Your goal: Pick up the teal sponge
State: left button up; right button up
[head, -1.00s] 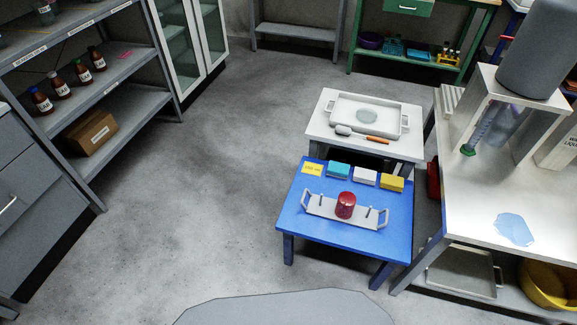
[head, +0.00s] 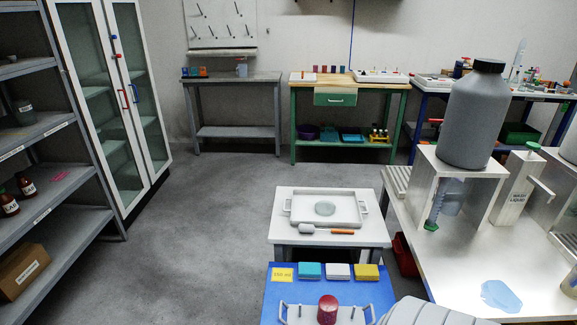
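The teal sponge (head: 309,270) lies on the blue table (head: 262,308) in the lower middle of the head view. It sits between a yellow label card (head: 283,274) on its left and a white sponge (head: 338,271) on its right. A yellow sponge (head: 367,272) is at the right end of the row. Neither of my grippers shows in the head view.
A grey rack with handles (head: 296,314) and a red cylinder (head: 327,309) stand in front of the sponges. Behind is a white table with a tray (head: 325,207) and an orange-handled tool (head: 341,232). A white bench (head: 450,265) stands to the right. The floor at left is clear.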

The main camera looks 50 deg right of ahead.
aim_at(312, 270)
jog(key=z, duration=0.05)
jog(key=i, duration=2.95)
jog(key=z, duration=4.6)
jog(key=i, duration=0.45)
jog(key=u, duration=0.05)
